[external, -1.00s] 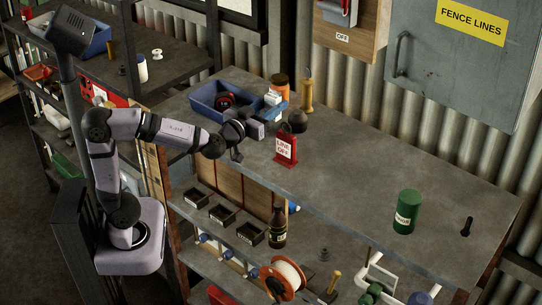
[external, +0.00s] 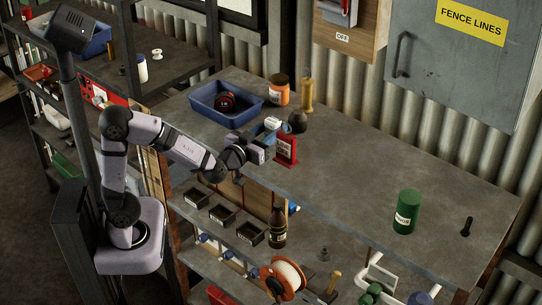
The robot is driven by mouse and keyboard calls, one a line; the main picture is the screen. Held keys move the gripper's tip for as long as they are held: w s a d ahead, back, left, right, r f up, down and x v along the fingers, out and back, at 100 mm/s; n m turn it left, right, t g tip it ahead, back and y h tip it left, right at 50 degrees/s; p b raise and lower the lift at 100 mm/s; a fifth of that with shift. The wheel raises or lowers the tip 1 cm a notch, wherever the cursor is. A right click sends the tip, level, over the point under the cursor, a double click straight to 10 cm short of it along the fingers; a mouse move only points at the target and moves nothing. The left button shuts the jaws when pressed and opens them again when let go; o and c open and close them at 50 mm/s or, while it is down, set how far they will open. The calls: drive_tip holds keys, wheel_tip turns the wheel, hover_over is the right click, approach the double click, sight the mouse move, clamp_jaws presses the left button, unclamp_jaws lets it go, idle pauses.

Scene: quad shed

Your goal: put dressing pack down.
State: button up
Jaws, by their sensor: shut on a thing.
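The dressing pack appears to be the small white and light-blue item (external: 272,123) at the end of my gripper (external: 268,132). My gripper is shut on it over the left part of the workbench top, just behind and left of the red "LINE OFF" tag (external: 286,150). The jaws and wrist hide part of the pack. I cannot tell whether the pack touches the bench.
A blue bin (external: 203,111) holding a red and black roll, an orange jar (external: 278,90), a yellow-brown spindle (external: 307,96) and a dark rounded object (external: 298,121) stand close by. A green canister (external: 407,212) is at the right. The bench middle (external: 350,175) is clear.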

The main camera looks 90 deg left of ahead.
drive_tip(key=shift+f, duration=0.55)
drive_tip(key=shift+f, duration=0.15)
drive_tip(key=shift+f, duration=0.1)
drive_tip(key=o, duration=1)
drive_tip(key=shift+s+d, duration=0.1)
drive_tip(key=shift+d, duration=0.05)
drive_tip(key=shift+b+v, duration=1.6)
drive_tip(key=shift+v, duration=1.9)
drive_tip(key=shift+f, duration=0.1)
drive_tip(key=shift+c, duration=1)
